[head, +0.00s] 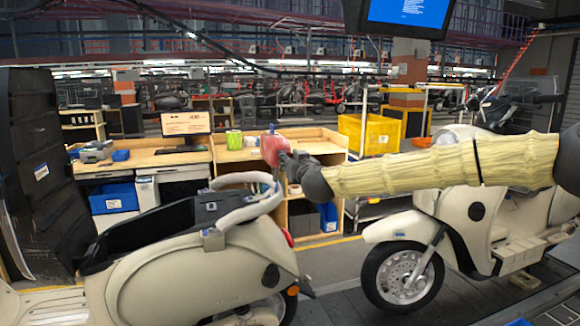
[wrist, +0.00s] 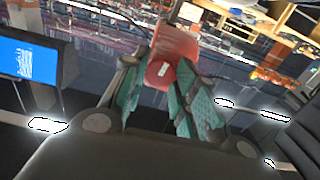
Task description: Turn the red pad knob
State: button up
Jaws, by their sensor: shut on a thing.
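The red pad knob (head: 272,149) is a rounded red block at the tip of my gripper (head: 284,158) in the head view, in the middle of the picture. In the wrist view the red pad knob (wrist: 173,55) shows a small white label and stands between the two teal ribbed fingers of my gripper (wrist: 166,80). The fingers are shut on it. Its lower part is hidden between the fingers. The head view does not show clearly whether anything bears it from below.
A cream scooter (head: 190,265) with a grey rear rail (head: 247,196) is below and left of my gripper. Another cream scooter (head: 460,215) is at the right. A wooden workbench (head: 320,142) and a yellow bin (head: 370,135) stand behind. A screen (head: 402,12) hangs overhead.

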jog(key=m+b, duration=0.1)
jog(key=b, duration=0.1)
jog(key=m+b, duration=0.2)
jog(key=shift+f+m, duration=0.2)
jog(key=shift+m, duration=0.1)
jog(key=m+b, duration=0.4)
jog(key=m, duration=0.1)
jog(key=shift+c, duration=0.2)
jog(key=shift+r+m+b, duration=0.15)
jog(key=shift+m+b, duration=8.85)
jog(key=shift+m, duration=3.5)
jog(key=shift+r, duration=0.1)
jog(key=o, duration=1)
